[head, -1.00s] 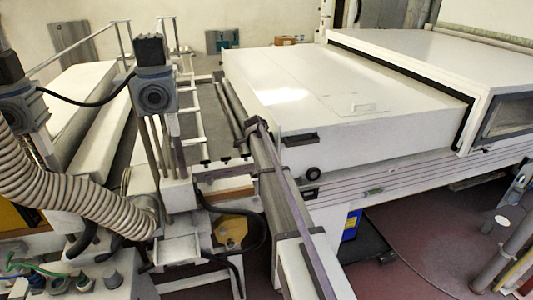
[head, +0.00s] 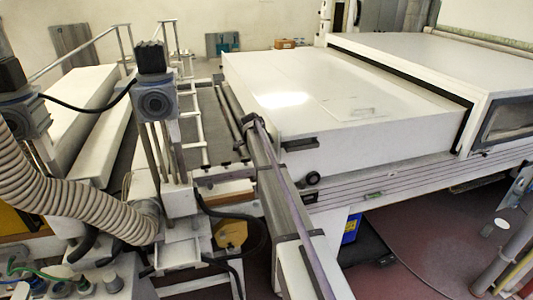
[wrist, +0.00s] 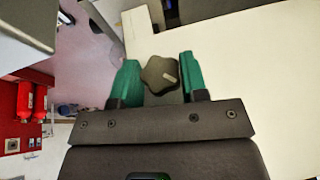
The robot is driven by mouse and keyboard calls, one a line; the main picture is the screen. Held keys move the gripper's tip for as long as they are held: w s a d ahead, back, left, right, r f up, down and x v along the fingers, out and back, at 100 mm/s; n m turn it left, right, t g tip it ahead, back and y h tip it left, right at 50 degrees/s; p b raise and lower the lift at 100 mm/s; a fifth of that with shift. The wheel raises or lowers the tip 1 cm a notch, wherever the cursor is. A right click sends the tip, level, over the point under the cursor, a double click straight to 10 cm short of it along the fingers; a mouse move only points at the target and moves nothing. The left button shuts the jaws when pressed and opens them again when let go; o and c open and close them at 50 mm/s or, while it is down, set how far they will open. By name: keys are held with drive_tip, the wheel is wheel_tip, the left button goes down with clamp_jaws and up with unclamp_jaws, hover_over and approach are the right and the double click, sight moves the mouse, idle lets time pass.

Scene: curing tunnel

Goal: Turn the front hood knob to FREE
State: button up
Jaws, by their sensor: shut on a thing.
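In the wrist view, a dark star-shaped knob (wrist: 160,74) with a pale pointer mark sits between the two green fingers of my gripper (wrist: 159,79). My gripper is shut on this knob. The pale mark points to the right and slightly up in that view. No FREE label is legible. In the head view, the white hood (head: 340,95) has a small dark round knob (head: 313,178) low on its near side. I cannot tell whether it is the same knob. My gripper does not show in the head view.
In the wrist view, a pale panel (wrist: 255,75) fills the right side, and red extinguishers (wrist: 32,100) stand at the left. In the head view, a ribbed hose (head: 70,205) and a machine post (head: 155,90) stand left of the hood. Open floor (head: 430,245) lies at the lower right.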

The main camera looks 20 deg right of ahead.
drive_tip(key=o, duration=0.9)
drive_tip(key=p+v, duration=1)
drive_tip(key=v, duration=0.1)
drive_tip(key=shift+d+f, duration=0.1)
drive_tip(key=s+a+f+n+y+b, duration=0.1)
drive_tip(key=s+a+f+n+b, duration=0.2)
drive_tip(key=s, duration=1)
drive_tip(key=s+a+f+n+y+b, duration=0.2)
drive_tip(key=s+a+f+n+b, duration=0.1)
drive_tip(key=s+a+n, duration=0.7)
drive_tip(key=s+a+f+n+y+b, duration=0.1)
drive_tip(key=s+a+f+n+b, duration=0.3)
drive_tip(key=s, duration=1.1)
drive_tip(key=shift+s+a+f+n+g+y, duration=0.15)
drive_tip(key=shift+a+f+n, duration=0.1)
drive_tip(key=shift+a+n, duration=0.3)
drive_tip(key=shift+s+a+f+n+g+y, duration=0.1)
drive_tip(key=shift+a+f+n, duration=0.1)
drive_tip(key=shift+a+n, duration=0.3)
drive_tip(key=shift+s+a+f+n+g+y, duration=0.15)
drive_tip(key=shift+a+f+n, duration=0.1)
drive_tip(key=shift+a+n, duration=0.25)
